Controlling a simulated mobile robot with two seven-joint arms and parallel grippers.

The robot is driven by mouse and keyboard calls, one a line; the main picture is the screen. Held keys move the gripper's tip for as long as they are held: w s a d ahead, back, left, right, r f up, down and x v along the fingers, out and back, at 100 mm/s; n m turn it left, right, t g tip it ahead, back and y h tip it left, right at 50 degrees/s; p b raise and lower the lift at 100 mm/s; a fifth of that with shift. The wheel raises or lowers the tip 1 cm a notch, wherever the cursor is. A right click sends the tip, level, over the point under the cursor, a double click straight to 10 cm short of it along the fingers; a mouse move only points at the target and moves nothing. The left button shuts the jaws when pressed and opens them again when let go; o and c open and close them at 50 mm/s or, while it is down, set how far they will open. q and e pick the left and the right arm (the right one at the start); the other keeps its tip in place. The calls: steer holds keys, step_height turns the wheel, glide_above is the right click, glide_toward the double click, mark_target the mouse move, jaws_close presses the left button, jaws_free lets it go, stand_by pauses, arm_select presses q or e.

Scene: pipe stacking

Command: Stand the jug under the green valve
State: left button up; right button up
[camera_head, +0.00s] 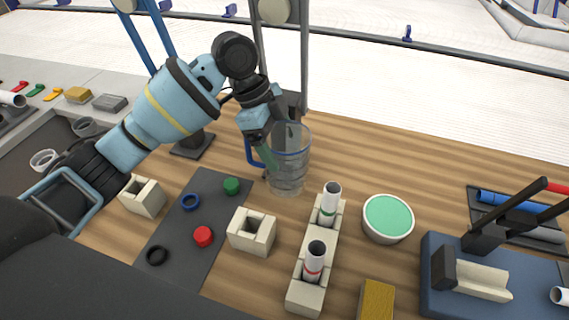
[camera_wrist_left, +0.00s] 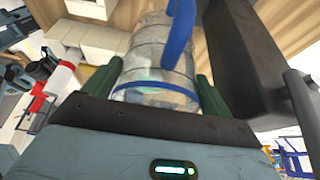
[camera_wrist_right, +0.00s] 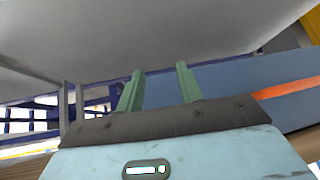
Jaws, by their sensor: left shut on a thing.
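A clear jug (camera_head: 290,172) with a blue band and blue handle is upright near the back of the wooden table. My left gripper (camera_head: 278,142) is shut on its upper part. In the left wrist view, the jug (camera_wrist_left: 158,70) sits between the two green fingers. I cannot tell whether its base touches the table. A small green lever-like piece (camera_head: 37,90) lies on the grey counter at far left; I cannot tell whether it is the green valve. My right gripper (camera_wrist_right: 160,85) shows only in its wrist view, fingers apart with nothing between them.
A dark mat (camera_head: 185,235) holds green and red caps and rings. A cream rack (camera_head: 318,245) with two pipes stands in front of the jug. A green-topped round tub (camera_head: 388,218) is to the right. A metal post (camera_head: 298,60) rises behind the jug.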

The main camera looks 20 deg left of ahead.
arm_select(q)
steer(key=x, duration=0.2)
steer(key=shift+d+f, duration=0.25)
steer(key=shift+d, duration=0.05)
steer(key=shift+f, duration=2.45)
steer(key=o, duration=1.2)
steer(key=shift+c, duration=0.2)
